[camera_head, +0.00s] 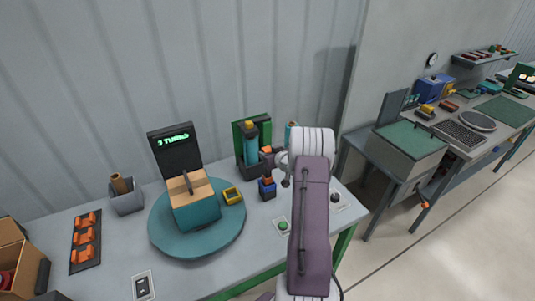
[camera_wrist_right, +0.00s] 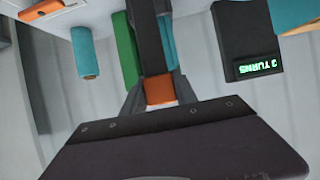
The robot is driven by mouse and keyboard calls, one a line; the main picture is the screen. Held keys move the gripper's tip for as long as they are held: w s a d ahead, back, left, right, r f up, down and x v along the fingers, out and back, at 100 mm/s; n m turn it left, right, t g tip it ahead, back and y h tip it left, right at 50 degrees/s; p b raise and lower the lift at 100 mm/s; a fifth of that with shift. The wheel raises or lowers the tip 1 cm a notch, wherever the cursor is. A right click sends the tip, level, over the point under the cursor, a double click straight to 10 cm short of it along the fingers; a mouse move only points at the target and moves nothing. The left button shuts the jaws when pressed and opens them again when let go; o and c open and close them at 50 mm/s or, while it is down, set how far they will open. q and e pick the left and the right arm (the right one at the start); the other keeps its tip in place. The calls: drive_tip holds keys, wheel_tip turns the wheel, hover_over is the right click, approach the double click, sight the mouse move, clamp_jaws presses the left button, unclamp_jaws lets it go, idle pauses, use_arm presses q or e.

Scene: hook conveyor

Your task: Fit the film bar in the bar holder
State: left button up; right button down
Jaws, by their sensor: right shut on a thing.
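My right gripper (camera_head: 274,157) reaches over the back of the table beside a green and black stand (camera_head: 238,137), apparently the bar holder. A teal roll with a yellow top (camera_head: 251,144) stands upright at it. In the right wrist view my right gripper (camera_wrist_right: 160,95) is shut on an orange block (camera_wrist_right: 160,89), which appears to be the end of a dark bar (camera_wrist_right: 148,45), apparently the film bar. The bar runs away from the fingers, in front of the green panel (camera_wrist_right: 125,48). I cannot tell whether bar and stand touch. My left gripper is not in view.
A blue block with an orange top (camera_head: 267,188) stands in front of the stand. A grey cup (camera_head: 127,201) and a tray of orange parts (camera_head: 86,241) are at left.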

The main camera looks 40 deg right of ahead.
drive_tip(key=shift+f+b, duration=1.2)
drive_tip(key=shift+f, duration=0.4)
idle(0.3)
drive_tip(key=c, duration=0.9)
unclamp_jaws()
drive_tip(key=shift+s+a+r, duration=0.1)
drive_tip(key=shift+s+r, duration=0.05)
drive_tip(key=shift+s, duration=0.3)
drive_tip(key=b+v, duration=0.2)
drive_tip(key=v, duration=0.6)
drive_tip(key=shift+a, duration=0.1)
